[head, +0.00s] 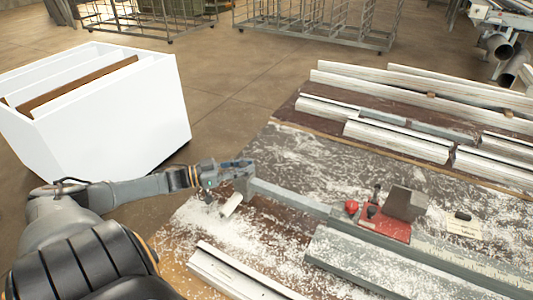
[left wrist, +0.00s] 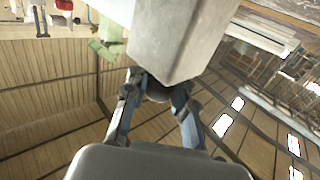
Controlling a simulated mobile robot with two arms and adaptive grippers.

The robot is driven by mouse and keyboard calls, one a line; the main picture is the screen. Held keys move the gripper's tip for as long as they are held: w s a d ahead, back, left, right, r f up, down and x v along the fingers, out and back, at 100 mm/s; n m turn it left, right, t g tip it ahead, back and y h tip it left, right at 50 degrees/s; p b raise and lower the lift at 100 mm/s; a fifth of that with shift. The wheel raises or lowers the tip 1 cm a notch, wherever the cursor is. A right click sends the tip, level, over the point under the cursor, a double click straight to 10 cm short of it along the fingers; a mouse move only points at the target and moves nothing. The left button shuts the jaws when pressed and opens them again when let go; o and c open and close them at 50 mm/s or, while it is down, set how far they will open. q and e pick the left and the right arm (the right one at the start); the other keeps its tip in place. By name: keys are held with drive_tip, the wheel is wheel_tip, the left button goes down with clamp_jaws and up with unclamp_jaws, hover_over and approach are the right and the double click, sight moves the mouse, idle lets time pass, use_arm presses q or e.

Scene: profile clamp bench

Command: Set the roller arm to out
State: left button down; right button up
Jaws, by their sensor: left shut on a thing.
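The roller arm appears to be the long grey square bar (head: 290,198) that runs from the left edge of the clamp bench toward the red clamp block (head: 385,226). My left gripper (head: 238,168) is at the bar's free left end, shut on the roller arm. In the left wrist view the bar's grey end (left wrist: 178,45) fills the top middle, and the blue fingers of my left gripper (left wrist: 158,88) close around a dark part beneath it. A short pale piece (head: 232,204) hangs or lies just below the bar's end; I cannot tell which. My right gripper is not in view.
The bench top (head: 320,160) is dusted with white and carries several pale profiles (head: 398,140) at the back. A grey block (head: 405,203) stands beside the red block. A white bin (head: 120,120) stands on the floor at left. Wire carts (head: 320,20) stand behind.

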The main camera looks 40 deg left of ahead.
use_arm(q)
drive_tip(key=shift+s+a+f, duration=0.1)
drive_tip(key=shift+s+a, duration=0.1)
drive_tip(key=shift+a, duration=0.4)
drive_tip(key=shift+s+a+f, duration=0.1)
drive_tip(key=shift+s+a, duration=0.1)
drive_tip(key=shift+a, duration=0.4)
drive_tip(key=c, duration=1.1)
unclamp_jaws()
drive_tip(key=shift+s, duration=0.1)
drive_tip(key=shift+c, duration=0.2)
drive_tip(key=shift+o, duration=0.2)
drive_tip(key=shift+s+r, duration=0.1)
drive_tip(key=shift+r, duration=0.05)
drive_tip(key=v, duration=1.2)
drive_tip(key=shift+a, duration=0.1)
